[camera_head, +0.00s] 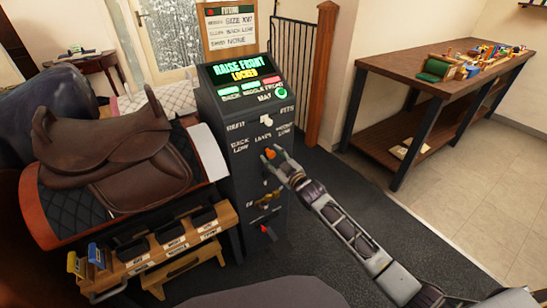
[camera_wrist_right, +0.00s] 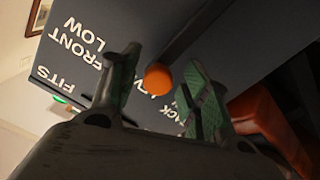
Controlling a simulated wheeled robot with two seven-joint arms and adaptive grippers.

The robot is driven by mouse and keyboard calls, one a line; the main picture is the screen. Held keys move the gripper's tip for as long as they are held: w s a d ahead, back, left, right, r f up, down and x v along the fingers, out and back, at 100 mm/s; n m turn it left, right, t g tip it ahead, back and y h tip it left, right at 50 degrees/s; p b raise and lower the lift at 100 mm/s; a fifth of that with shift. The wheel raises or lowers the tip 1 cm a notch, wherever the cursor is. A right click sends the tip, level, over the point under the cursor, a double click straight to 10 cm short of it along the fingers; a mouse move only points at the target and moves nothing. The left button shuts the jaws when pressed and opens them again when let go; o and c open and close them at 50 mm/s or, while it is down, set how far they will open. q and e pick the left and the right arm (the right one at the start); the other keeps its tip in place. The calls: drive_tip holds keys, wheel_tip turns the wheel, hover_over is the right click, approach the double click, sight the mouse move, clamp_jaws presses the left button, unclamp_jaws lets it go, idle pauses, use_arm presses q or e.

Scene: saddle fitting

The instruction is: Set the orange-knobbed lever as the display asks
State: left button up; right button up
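The dark console (camera_head: 222,118) stands in the middle of the head view. Its display (camera_head: 242,70) reads "RAISE FRONT" with "LOCKED" below. The orange knob (camera_head: 270,154) sits on the console's front, below the labels "BACK LOW", "LEVEL" and "FRONT LOW". My right gripper (camera_head: 273,154) is at the knob. In the wrist view the orange knob (camera_wrist_right: 158,79) shows between the two open fingers, with a gap visible on each side. My left gripper is not in view.
A brown saddle (camera_head: 115,150) rests on a stand left of the console. A white knob (camera_head: 267,120) is above the orange one, and a red knob (camera_head: 266,229) is low on the console. A wooden workbench (camera_head: 420,72) stands at right; the floor between is clear.

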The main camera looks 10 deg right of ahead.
drive_tip(key=shift+r, duration=0.1)
idle(0.3)
drive_tip(key=v, duration=1.2)
idle(0.6)
idle(0.5)
